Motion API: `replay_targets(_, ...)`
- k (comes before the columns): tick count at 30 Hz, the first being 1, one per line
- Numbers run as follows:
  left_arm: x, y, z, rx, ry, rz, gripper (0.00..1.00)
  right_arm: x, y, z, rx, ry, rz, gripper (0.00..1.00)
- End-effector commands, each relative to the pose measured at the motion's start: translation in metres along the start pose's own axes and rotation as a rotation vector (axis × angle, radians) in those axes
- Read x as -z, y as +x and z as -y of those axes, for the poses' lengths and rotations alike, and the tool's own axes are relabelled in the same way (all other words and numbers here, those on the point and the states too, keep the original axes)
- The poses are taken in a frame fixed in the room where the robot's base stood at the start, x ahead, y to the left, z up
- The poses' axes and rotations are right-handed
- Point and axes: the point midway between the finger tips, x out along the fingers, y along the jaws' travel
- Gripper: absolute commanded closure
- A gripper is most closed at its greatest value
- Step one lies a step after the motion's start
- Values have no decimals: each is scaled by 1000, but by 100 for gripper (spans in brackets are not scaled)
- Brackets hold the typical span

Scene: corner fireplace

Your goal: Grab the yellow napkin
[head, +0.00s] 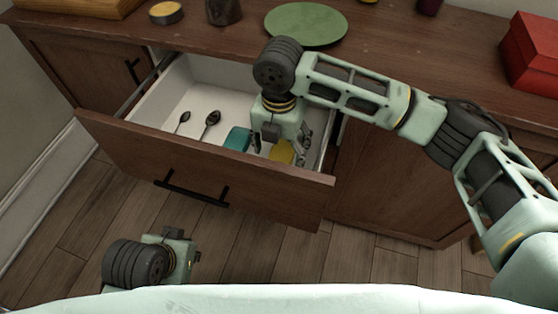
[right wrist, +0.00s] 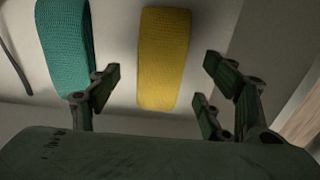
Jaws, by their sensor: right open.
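The yellow napkin (head: 283,153) lies folded on the floor of the open drawer (head: 185,88), towards its right side. In the right wrist view the yellow napkin (right wrist: 163,60) is a long strip lying beyond and between my fingers. My right gripper (head: 281,147) reaches down into the drawer above the napkin and partly hides it. Its fingers (right wrist: 160,88) are open, one on each side of the napkin, with nothing held. My left gripper (head: 187,257) is low at the left, outside the drawer; its fingers cannot be made out.
A teal napkin (head: 238,139) lies left of the yellow one. Two dark spoons (head: 210,122) lie further left in the drawer. The drawer's right wall is close to my right gripper. A green plate (head: 305,24) and a red box (head: 532,52) stand on the cabinet top.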

Motion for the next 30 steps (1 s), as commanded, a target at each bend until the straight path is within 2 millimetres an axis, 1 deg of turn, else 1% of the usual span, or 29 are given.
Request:
replay_targets(1,-2,5,0,0,0,0,85,0,12,0,2,1,-2,28)
replay_targets(4,-2,8,0,0,0,0,85,0,24,0,1,1,0,28)
replay_targets(6,-2,8,0,0,0,0,85,0,27,0,0,1,0,28)
replay_targets(11,-2,7,0,0,0,0,85,0,26,0,-1,0,1,28)
replay_targets(14,-2,7,0,0,0,0,85,0,26,0,-1,0,1,35)
replay_targets(27,-2,7,0,0,0,-1,85,0,26,0,-1,0,1,73)
replay_targets(30,-2,7,0,0,0,-1,85,0,26,0,-1,0,1,73)
